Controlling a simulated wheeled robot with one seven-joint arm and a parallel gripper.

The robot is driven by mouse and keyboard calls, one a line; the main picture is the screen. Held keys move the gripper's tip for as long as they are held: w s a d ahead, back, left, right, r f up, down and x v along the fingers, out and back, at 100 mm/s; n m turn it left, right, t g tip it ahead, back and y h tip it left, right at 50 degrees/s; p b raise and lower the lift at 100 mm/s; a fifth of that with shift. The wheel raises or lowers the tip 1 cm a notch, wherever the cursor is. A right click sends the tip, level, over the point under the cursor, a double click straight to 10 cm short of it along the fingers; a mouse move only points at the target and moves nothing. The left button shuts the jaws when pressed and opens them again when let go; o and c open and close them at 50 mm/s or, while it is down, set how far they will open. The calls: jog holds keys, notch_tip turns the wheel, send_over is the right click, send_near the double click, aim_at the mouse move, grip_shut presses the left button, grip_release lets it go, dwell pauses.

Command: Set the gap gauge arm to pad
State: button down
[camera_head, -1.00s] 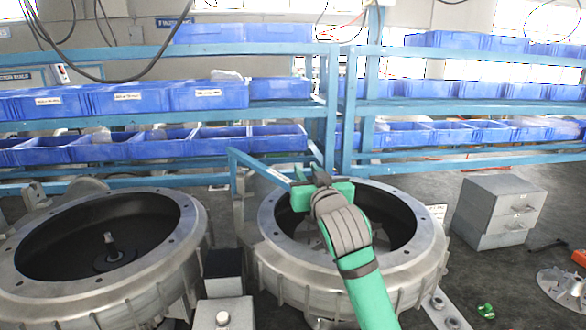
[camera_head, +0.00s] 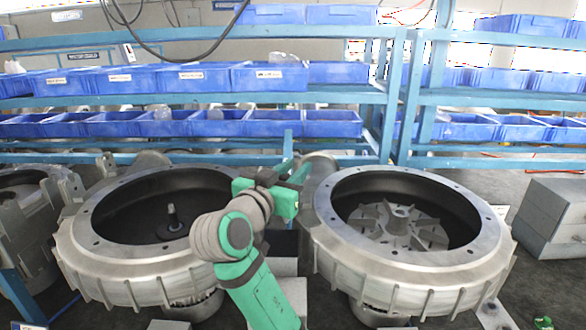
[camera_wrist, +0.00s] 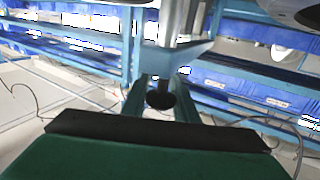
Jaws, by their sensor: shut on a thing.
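My gripper (camera_head: 300,173) is above the gap between two round metal blower housings. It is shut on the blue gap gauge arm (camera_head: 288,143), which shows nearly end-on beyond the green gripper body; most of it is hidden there. In the wrist view the arm's blue bar (camera_wrist: 178,56) crosses in front of my gripper (camera_wrist: 161,95), with a dark round knob (camera_wrist: 160,99) between the fingers. I cannot make out the pad for certain. A pale grey block (camera_head: 290,265) shows low between the housings, partly behind my arm.
The left housing (camera_head: 85,245) holds a bare shaft (camera_head: 172,222). The right housing (camera_head: 490,235) holds a finned impeller (camera_head: 400,225). A blue rack (camera_head: 390,110) with blue bins runs behind. A grey cabinet (camera_head: 555,215) stands at the right.

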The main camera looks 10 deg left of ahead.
jog(key=shift+a, duration=0.55)
jog(key=c, duration=1.4)
grip_release()
jog(key=shift+s, duration=0.1)
jog(key=v, duration=1)
jog(key=shift+s+a, duration=0.2)
jog(key=shift+s, duration=0.1)
jog(key=shift+w, duration=0.1)
